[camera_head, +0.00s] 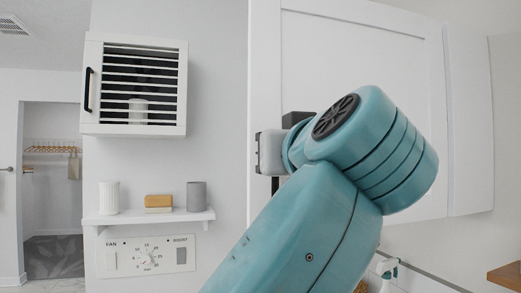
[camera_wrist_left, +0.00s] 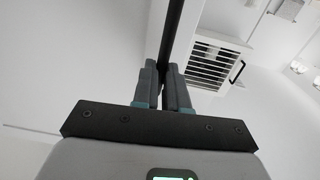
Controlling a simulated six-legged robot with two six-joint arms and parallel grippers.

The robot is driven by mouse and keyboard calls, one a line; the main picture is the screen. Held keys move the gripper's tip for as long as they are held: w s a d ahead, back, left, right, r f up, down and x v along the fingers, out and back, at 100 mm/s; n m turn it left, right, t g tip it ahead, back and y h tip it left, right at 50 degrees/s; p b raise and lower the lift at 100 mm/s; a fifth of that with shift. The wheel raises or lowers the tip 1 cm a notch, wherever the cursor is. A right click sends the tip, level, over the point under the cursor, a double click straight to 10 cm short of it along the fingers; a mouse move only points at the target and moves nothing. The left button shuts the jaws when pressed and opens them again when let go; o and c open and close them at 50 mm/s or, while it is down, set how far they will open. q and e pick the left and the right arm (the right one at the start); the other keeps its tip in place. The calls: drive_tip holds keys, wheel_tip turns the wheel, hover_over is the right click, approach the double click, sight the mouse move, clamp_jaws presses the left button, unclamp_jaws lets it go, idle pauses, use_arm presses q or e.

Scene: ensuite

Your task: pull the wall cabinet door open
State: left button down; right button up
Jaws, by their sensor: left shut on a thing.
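The wall cabinet door (camera_head: 360,65) is a large white panel with a raised frame, filling the upper right of the head view. My left arm crosses in front of it and hides much of its lower left part. The door's dark handle (camera_wrist_left: 174,25) runs as a bar down from the top of the wrist view. My left gripper (camera_wrist_left: 161,68) is shut on this bar, with one finger on each side. I cannot tell whether the door is ajar. My right gripper is not in view.
A small louvred cabinet (camera_head: 112,129) with a black handle (camera_head: 88,90) hangs to the left. Below it, a shelf (camera_head: 135,218) holds a white cup (camera_head: 109,197), a tan block (camera_head: 158,201) and a grey cup (camera_head: 196,196). A fan control panel (camera_head: 147,258) is underneath.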

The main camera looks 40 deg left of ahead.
use_arm(q)
drive_tip(key=shift+w+d, duration=0.15)
drive_tip(key=shift+d, duration=0.35)
drive_tip(key=c, duration=1.4)
unclamp_jaws()
drive_tip(key=shift+o, duration=1.1)
drive_tip(key=shift+w+d, duration=0.4)
drive_tip(key=shift+s+a, duration=0.1)
drive_tip(key=shift+a, duration=0.15)
drive_tip(key=shift+s, duration=0.1)
